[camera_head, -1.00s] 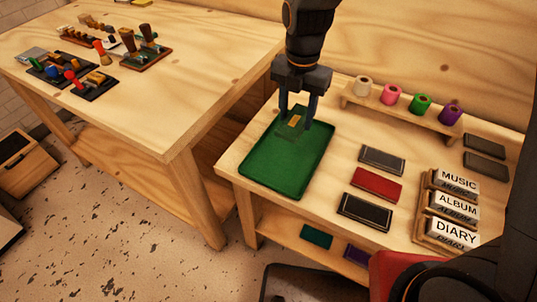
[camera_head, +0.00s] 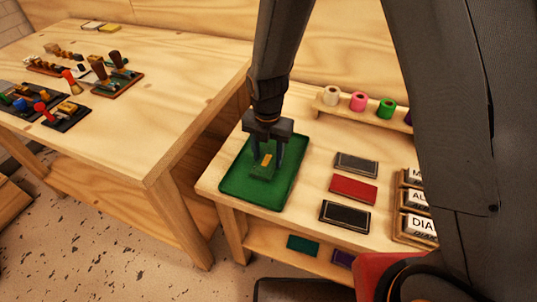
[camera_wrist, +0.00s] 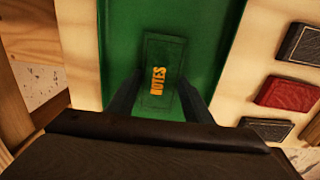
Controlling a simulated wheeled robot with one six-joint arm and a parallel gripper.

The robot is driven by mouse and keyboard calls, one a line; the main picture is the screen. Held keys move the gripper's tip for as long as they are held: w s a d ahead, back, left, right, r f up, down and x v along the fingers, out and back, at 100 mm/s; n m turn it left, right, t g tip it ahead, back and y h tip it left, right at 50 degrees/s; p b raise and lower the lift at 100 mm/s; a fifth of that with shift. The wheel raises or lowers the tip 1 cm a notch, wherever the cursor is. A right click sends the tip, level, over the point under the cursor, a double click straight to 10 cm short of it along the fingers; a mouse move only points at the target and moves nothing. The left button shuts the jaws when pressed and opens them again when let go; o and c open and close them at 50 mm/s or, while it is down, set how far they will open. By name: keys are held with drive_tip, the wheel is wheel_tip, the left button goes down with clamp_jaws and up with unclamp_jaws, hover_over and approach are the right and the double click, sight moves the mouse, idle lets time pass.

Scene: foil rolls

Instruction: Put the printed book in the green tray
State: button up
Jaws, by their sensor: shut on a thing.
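The printed book (camera_head: 261,172) is small and dark green with gold print. In the wrist view the book (camera_wrist: 165,75) reads "NOTES". My gripper (camera_head: 266,165) points down and is shut on the book, one finger on each side. It holds the book over the inside of the green tray (camera_head: 240,192), within its rim. The green tray also fills the middle of the wrist view (camera_wrist: 215,30). Whether the book touches the tray floor I cannot tell.
Two dark books (camera_head: 356,164) (camera_head: 344,214) and a red book (camera_head: 353,188) lie right of the tray. Foil rolls (camera_head: 358,101) stand on a rack behind. A labelled holder (camera_head: 415,208) is at right, partly hidden by my arm. Another table (camera_head: 130,120) is at left.

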sight(268, 160)
drive_tip(key=shift+f, duration=0.15)
drive_tip(key=o, duration=1.1)
wheel_tip(268, 160, up, 12)
drive_tip(key=b, duration=0.2)
drive_tip(key=shift+s+d+r+m, duration=0.25)
drive_tip(key=shift+s+d+m, duration=1.65)
drive_tip(key=shift+d+m, duration=2.6)
drive_tip(key=shift+s+d+r+m, duration=0.25)
drive_tip(key=shift+s+d+m, duration=2.1)
drive_tip(key=shift+m, duration=3.9)
drive_tip(key=shift+s+d+r+m, duration=0.25)
drive_tip(key=shift+s+d+m, duration=1.25)
drive_tip(key=shift+d+m, duration=3.2)
